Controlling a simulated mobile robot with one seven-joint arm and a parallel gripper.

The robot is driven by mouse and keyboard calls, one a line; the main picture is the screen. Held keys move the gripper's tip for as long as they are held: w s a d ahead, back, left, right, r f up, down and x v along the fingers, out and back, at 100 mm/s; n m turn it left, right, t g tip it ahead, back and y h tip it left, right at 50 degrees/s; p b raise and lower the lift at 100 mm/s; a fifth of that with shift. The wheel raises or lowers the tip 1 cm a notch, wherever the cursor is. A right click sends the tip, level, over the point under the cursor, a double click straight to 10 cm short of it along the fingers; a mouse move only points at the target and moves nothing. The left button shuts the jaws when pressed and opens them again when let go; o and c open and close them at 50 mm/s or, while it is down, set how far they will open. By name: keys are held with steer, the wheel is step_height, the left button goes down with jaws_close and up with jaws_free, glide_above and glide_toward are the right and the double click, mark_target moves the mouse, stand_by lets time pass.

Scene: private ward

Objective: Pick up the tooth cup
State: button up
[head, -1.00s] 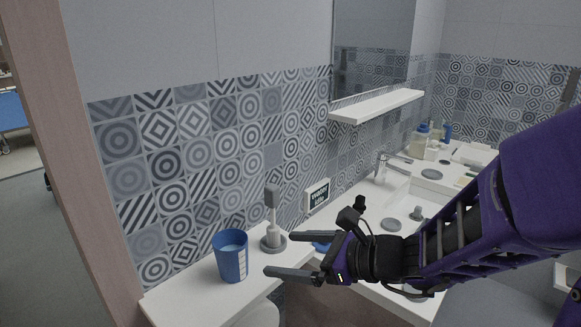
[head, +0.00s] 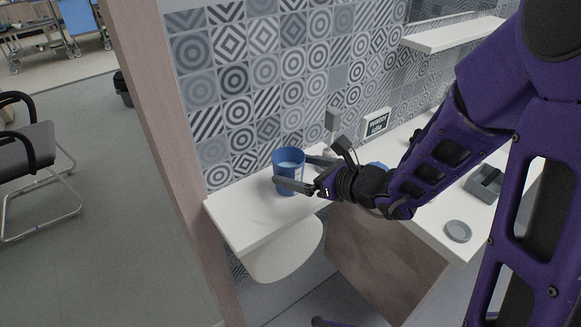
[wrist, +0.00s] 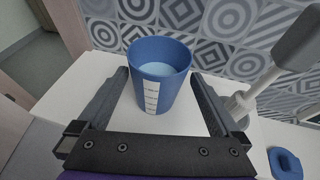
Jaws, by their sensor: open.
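The blue tooth cup (head: 288,163) stands upright on the white counter (head: 240,207), near its left end. In the wrist view the cup (wrist: 158,85) shows a white measuring strip on its front and a pale blue inside. My gripper (head: 307,173) is open, with one finger on each side of the cup. In the wrist view my gripper (wrist: 162,95) has a gap between each finger and the cup wall. The gripper palm is in front of the cup, apart from it.
A grey-headed brush in a holder (wrist: 242,100) stands close to the right finger. A blue object (wrist: 285,162) lies at the lower right. A tiled wall (head: 250,85) rises behind the cup. A small sign (head: 376,122) stands farther right. Left of the cup the counter is clear.

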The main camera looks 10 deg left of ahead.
steer(key=shift+x, duration=2.95)
steer(key=shift+s+f, duration=0.1)
steer(key=shift+s, duration=0.05)
jaws_close()
